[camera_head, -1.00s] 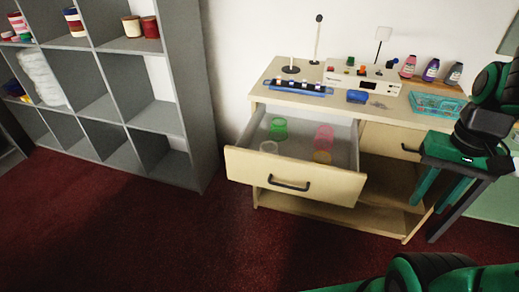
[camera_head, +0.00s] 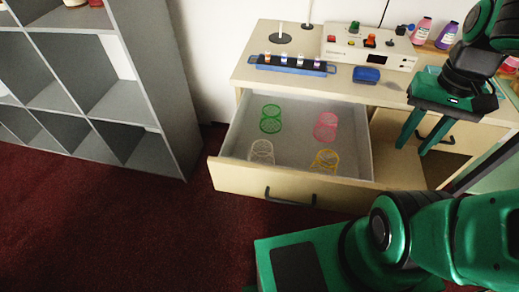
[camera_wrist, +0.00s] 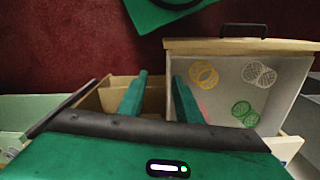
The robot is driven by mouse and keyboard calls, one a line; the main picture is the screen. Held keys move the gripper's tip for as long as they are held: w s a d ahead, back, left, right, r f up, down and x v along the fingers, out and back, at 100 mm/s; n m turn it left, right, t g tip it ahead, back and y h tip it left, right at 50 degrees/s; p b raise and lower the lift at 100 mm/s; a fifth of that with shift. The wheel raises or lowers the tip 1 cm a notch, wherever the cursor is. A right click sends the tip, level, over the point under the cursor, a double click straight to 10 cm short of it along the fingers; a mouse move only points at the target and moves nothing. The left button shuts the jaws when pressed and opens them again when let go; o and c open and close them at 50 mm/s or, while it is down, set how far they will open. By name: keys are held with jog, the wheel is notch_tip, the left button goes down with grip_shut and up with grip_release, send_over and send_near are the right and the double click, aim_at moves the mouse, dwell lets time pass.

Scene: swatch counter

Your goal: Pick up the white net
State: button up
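The white net (camera_head: 262,151), a small mesh cup, is in the open drawer (camera_head: 292,124) at its front left in the head view. It also shows in the wrist view (camera_wrist: 258,74), right of my fingers. A green net (camera_head: 271,118) is behind it, a pink net (camera_head: 326,126) at the back right and a yellow net (camera_head: 325,161) at the front right. My gripper (camera_head: 413,148) is open and empty, right of the drawer and apart from the nets. In the wrist view the right finger partly hides the pink net.
The desk top (camera_head: 262,85) holds a blue vial rack (camera_head: 291,66), a control box (camera_head: 368,46), a small blue box (camera_head: 366,75) and bottles (camera_head: 422,30). A grey shelf (camera_head: 165,120) stands left. Red carpet (camera_head: 200,240) is clear before the drawer, left of my arm.

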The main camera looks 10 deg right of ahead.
aim_at(262, 149)
jog(key=shift+o, duration=0.6)
jog(key=shift+d, duration=0.1)
